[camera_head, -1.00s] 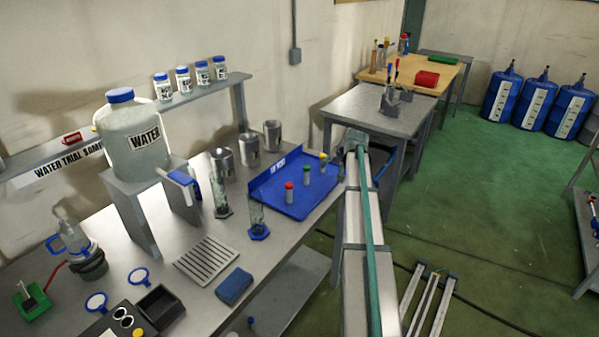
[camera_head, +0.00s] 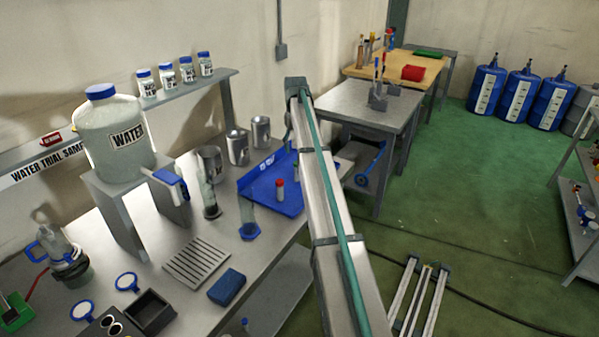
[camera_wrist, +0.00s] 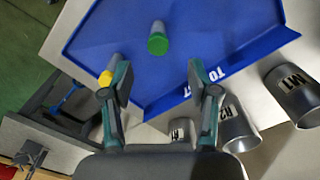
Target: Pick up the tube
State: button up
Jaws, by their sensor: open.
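The blue tray (camera_wrist: 95,42) lies on the bench. In the wrist view a green-capped tube (camera_wrist: 158,41) stands on it, ahead of and between my fingers. A yellow-capped tube (camera_wrist: 105,78) shows beside the left finger; I cannot tell if they touch.
Metal beakers (camera_wrist: 238,130) stand beside the tray, close to my right finger. Glass cylinders (camera_head: 248,218) stand left of the tray. The water jug (camera_head: 115,140) stands on a raised stand. A blue sponge (camera_head: 227,287) and slotted rack (camera_head: 196,262) lie nearer.

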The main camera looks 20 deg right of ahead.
jog(key=shift+d+f+p, duration=0.15)
jog(key=shift+f+p, duration=1.15)
jog(key=shift+f, duration=2.9)
grip_shut()
jog(key=shift+r, duration=0.1)
